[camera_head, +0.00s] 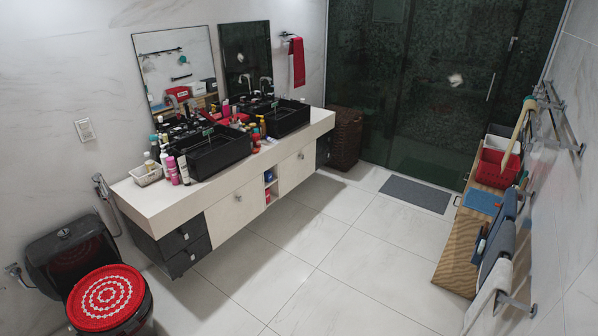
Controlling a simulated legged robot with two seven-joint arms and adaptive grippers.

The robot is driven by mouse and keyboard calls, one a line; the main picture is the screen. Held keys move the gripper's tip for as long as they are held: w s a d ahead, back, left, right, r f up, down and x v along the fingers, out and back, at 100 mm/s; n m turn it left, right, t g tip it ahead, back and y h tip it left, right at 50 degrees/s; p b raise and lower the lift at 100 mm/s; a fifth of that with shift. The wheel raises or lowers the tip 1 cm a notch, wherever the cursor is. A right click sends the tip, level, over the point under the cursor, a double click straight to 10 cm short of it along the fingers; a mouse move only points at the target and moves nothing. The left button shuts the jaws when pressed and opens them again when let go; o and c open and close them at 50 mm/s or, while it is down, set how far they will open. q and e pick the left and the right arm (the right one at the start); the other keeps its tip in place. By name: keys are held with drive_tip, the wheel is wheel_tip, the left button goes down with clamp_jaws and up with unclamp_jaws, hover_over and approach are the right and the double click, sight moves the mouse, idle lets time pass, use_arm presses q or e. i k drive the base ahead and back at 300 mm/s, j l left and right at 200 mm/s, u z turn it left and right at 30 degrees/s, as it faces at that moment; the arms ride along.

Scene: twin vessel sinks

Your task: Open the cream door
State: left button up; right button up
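The vanity stands along the left wall with a cream countertop (168,204). Below the top are two cream doors: a nearer cream door (234,209) with a small knob, and a farther cream door (297,169), also with a small knob. Both look shut. Narrow open shelves (269,186) with small items sit between them. Dark drawers (184,249) are at the near end of the vanity. Neither of my grippers shows in the head view.
Two black vessel sinks (216,153) and many bottles crowd the countertop. A black toilet with a red cover (106,297) stands at the near left. A wooden bench (459,249) lines the right wall. The tiled floor (325,240) between is clear, with a grey mat (415,194) farther back.

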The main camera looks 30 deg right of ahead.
sight(297, 167)
drive_tip(key=i+z, duration=0.7)
drive_tip(key=i+l+z, duration=0.15)
drive_tip(key=i+z, duration=0.8)
drive_tip(key=z, duration=0.15)
drive_tip(key=i+u, duration=0.2)
drive_tip(key=i, duration=0.25)
drive_tip(key=i+l+u, duration=0.1)
drive_tip(key=i+u, duration=0.15)
drive_tip(key=i, duration=0.15)
drive_tip(key=i+l+u, duration=0.2)
drive_tip(key=i, duration=0.25)
drive_tip(key=i+l+u, duration=0.25)
drive_tip(key=i, duration=0.15)
